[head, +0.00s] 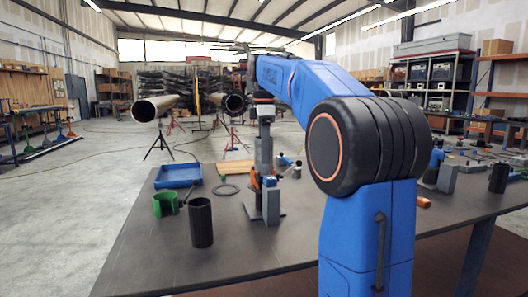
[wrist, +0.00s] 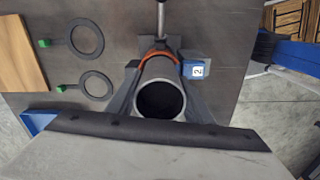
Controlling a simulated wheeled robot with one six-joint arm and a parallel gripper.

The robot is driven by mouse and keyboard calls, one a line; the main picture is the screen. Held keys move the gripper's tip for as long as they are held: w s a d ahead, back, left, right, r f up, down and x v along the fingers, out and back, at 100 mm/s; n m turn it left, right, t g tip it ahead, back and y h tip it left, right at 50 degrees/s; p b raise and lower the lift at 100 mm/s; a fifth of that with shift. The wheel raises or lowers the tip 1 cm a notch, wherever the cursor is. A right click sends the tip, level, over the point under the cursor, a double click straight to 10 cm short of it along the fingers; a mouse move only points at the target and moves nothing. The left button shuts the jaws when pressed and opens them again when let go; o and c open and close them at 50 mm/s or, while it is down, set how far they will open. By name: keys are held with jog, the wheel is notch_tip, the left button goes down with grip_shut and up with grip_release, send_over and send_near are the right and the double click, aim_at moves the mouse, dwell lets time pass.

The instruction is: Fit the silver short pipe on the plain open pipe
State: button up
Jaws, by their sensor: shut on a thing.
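The silver short pipe (wrist: 157,74) shows in the wrist view as a grey tube with its round dark opening towards the camera. My gripper (wrist: 160,98) is shut on it, with dark grey jaws along both sides. In the head view my gripper (head: 263,172) points down over the table, and the pipe there is small and hard to make out. The plain open pipe (head: 163,104), brassy with an unflanged end, lies level on stands far behind the table, at left.
A dark flanged pipe (head: 235,103) is right of the plain one. On the table (head: 155,258) are a blue tray (head: 178,176), a green holder (head: 165,204), a black cylinder (head: 200,223) and a flat ring (head: 227,190). The floor (head: 90,160) to the left is mostly clear.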

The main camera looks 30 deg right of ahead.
jog(key=shift+f, duration=0.45)
dwell(0.5)
jog(key=o, duration=1.4)
notch_tip(320, 180, up, 12)
jog(key=shift+f, duration=0.1)
